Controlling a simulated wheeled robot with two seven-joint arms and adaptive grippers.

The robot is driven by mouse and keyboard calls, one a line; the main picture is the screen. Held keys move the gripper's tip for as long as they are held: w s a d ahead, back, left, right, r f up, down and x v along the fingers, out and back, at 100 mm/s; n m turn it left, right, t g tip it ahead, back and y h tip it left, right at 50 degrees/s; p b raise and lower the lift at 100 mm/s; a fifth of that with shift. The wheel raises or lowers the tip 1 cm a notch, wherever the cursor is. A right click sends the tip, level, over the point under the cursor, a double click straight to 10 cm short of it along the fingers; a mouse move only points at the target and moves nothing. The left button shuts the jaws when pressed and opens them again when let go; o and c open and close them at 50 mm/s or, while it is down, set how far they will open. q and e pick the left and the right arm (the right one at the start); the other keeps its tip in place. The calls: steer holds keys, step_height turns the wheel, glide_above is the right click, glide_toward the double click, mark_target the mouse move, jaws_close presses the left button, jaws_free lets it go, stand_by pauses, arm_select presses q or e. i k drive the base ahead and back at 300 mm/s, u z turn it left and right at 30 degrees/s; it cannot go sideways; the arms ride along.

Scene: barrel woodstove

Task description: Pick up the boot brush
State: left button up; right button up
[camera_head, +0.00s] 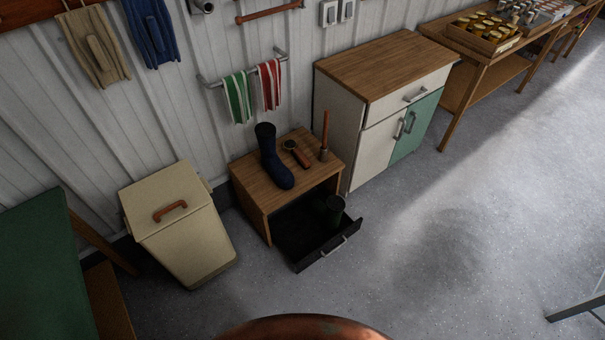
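A small wooden bench (256,190) stands against the wall, with a dark blue boot (275,160) upright on its top. To the right of the boot lies a brown, long-handled object with a dark round head (296,153), which looks like a brush. Further right a reddish-brown handle (324,135) stands upright on a small base, perhaps another brush. Both are small in the picture, so I cannot tell for sure which is the boot brush. Neither of my grippers is in view.
A dark drawer (327,252) is pulled out under the bench, holding a dark green cup-like object (334,209). A cream bin (181,229) stands to the left, a cabinet (378,113) to the right. Towels (253,92) hang above.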

mark_target(301, 158)
steer(key=u, duration=0.6)
steer(key=i, duration=0.4)
steer(key=u, duration=0.4)
